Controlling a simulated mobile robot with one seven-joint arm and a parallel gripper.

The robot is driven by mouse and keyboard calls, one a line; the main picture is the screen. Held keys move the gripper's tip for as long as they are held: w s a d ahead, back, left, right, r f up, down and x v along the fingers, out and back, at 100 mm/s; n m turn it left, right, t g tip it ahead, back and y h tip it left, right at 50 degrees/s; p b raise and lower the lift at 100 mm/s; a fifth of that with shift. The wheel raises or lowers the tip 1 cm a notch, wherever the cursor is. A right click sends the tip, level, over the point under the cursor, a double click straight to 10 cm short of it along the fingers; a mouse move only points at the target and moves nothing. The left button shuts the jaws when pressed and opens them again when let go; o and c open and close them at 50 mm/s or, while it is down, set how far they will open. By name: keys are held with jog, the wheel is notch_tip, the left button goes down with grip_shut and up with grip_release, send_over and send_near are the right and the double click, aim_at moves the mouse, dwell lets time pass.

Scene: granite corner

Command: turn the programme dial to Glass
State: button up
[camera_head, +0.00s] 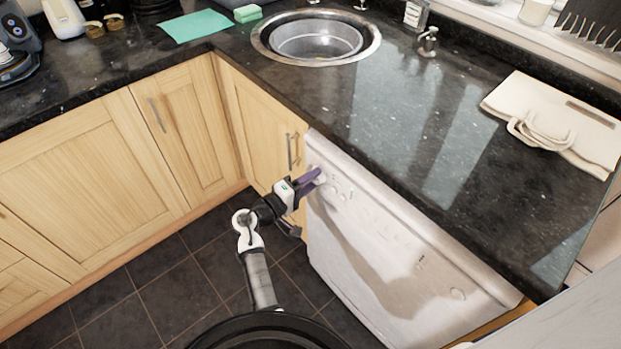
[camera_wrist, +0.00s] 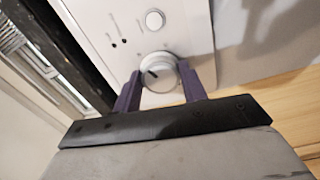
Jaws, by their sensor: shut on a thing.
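The white dishwasher (camera_head: 400,255) stands under the black worktop, with its control panel along its top edge. In the wrist view the round programme dial (camera_wrist: 158,72) is white and grey with a dark pointer mark. My gripper (camera_wrist: 160,88) has its two purple fingers on either side of the dial, shut on it. In the head view my gripper (camera_head: 312,178) reaches the upper left of the dishwasher front, where the fingers mostly hide the dial. The print around the dial is too small to read, so I cannot tell which programme the pointer marks.
A smaller round button (camera_wrist: 155,19) and small dark dots lie beside the dial on the panel. Wooden cupboards (camera_head: 75,200) stand left of the dishwasher. A sink (camera_head: 316,38) and a folded cream cloth bag (camera_head: 560,115) are on the worktop. The tiled floor (camera_head: 165,290) is clear.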

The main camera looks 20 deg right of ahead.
jog(key=shift+n, duration=0.3)
dwell(0.4)
jog(key=o, duration=1)
jog(key=shift+a, duration=0.1)
jog(key=b+v, duration=0.3)
jog(key=v, duration=1)
jog(key=shift+s+a, duration=0.15)
jog(key=shift+a, duration=0.15)
jog(key=shift+r, duration=0.1)
